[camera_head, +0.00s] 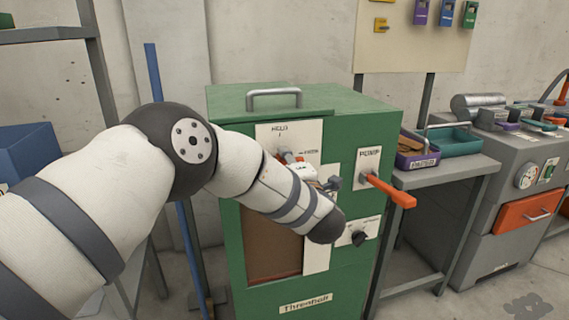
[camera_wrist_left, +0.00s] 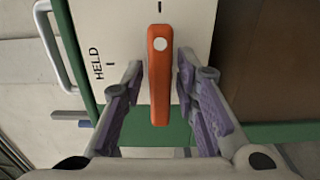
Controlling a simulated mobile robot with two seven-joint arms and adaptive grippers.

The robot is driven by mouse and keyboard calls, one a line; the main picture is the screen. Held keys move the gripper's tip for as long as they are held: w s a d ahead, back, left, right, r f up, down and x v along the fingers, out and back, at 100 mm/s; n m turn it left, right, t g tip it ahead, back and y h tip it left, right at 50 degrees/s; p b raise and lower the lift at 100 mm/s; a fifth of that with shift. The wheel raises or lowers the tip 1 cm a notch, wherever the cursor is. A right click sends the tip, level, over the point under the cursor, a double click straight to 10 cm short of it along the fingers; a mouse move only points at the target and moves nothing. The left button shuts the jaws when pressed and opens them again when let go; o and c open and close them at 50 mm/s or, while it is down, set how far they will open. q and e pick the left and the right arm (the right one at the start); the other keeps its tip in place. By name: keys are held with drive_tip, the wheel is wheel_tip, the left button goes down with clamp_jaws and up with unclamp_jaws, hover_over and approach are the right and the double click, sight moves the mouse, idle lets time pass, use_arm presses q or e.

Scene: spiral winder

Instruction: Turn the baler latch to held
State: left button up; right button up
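The baler (camera_head: 225,125) is a green cabinet with a white latch plate marked HELD (camera_head: 279,130). The latch is an orange handle (camera_wrist_left: 160,90) with a pale round spot near one end. In the left wrist view it runs straight up and down, and the HELD mark (camera_wrist_left: 98,64) is to its left. My left gripper (camera_wrist_left: 160,66) is open, with one finger on each side of the handle and visible gaps on both sides. In the head view my left arm covers much of the plate and most of the gripper (camera_head: 300,165). My right gripper is not in view.
An orange lever (camera_head: 390,190) marked PUMP sticks out right of the latch plate, with a black knob (camera_head: 358,238) below it. A metal handle (camera_head: 273,95) tops the cabinet. A side table (camera_head: 450,172) with trays stands to the right.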

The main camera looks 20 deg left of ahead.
use_arm(q)
clamp_jaws()
drive_tip(key=shift+n, duration=0.3)
drive_tip(key=n, duration=0.3)
drive_tip(key=shift+n, duration=0.3)
drive_tip(key=n, duration=0.4)
drive_tip(key=shift+f+n, duration=0.1)
drive_tip(key=shift+n, duration=0.2)
drive_tip(key=n, duration=0.4)
drive_tip(key=shift+n, duration=0.3)
drive_tip(key=n, duration=0.2)
drive_tip(key=shift+n+b, duration=0.3)
drive_tip(key=shift+n, duration=0.9)
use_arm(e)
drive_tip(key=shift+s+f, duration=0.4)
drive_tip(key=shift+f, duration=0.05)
use_arm(q)
drive_tip(key=shift+d, duration=0.1)
